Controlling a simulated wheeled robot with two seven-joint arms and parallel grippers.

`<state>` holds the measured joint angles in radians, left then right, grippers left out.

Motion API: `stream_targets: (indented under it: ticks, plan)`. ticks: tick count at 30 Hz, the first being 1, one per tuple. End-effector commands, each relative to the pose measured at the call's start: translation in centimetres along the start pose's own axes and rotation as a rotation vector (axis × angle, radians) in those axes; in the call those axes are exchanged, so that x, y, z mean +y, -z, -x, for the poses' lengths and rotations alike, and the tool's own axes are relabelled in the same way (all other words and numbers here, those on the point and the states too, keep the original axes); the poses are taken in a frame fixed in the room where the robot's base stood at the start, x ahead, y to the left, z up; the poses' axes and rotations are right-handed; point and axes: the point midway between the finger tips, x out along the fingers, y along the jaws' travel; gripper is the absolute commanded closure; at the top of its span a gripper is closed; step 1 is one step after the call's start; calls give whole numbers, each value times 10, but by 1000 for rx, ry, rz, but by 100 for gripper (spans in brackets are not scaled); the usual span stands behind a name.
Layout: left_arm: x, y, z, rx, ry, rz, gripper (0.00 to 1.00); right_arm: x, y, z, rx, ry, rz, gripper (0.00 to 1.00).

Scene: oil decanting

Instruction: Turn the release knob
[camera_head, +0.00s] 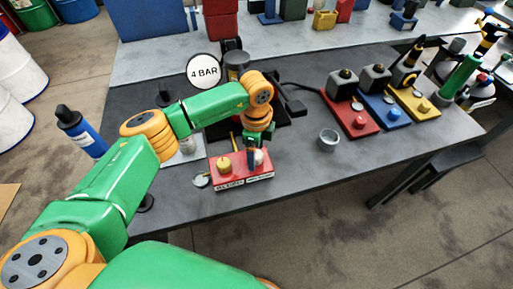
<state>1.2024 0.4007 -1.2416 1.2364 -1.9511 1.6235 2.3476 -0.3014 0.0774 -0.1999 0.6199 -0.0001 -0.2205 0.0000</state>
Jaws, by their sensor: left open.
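A small red control box (229,172) with a lettered white front strip stands near the front edge of the grey workbench. A round yellow knob (224,164) sits on its left part and a whitish knob (259,157) on its right part. I cannot read which one is the release knob. My left arm reaches in from the left, and my left gripper (253,158) points down at the right part of the box, around or close beside the whitish knob. It is open; its fingers are small and partly hidden, so contact is unclear. My right gripper is out of view.
A round "4 BAR" sign (203,71) stands behind my forearm. A grey cup (328,139) is right of the box. Red (352,118), blue (383,110) and yellow (416,103) stations stand farther right. A blue bottle (82,134) is at left.

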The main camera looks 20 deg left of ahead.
Motion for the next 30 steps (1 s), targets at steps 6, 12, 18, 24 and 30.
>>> stream_targets:
  ticks: [6, 12, 18, 24, 30]
  plan:
    - [0, 1, -5, 2, 0, -2, 21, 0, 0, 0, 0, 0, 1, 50]
    - [0, 1, -4, 3, 0, -2, 62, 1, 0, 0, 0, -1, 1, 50]
    - [0, 1, -4, 3, 0, -2, 100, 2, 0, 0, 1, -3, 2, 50]
    - [0, 1, -5, 3, 0, -25, 100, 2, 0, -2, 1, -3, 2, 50]
    - [0, 1, -6, 3, 1, -119, 100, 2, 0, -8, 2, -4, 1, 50]
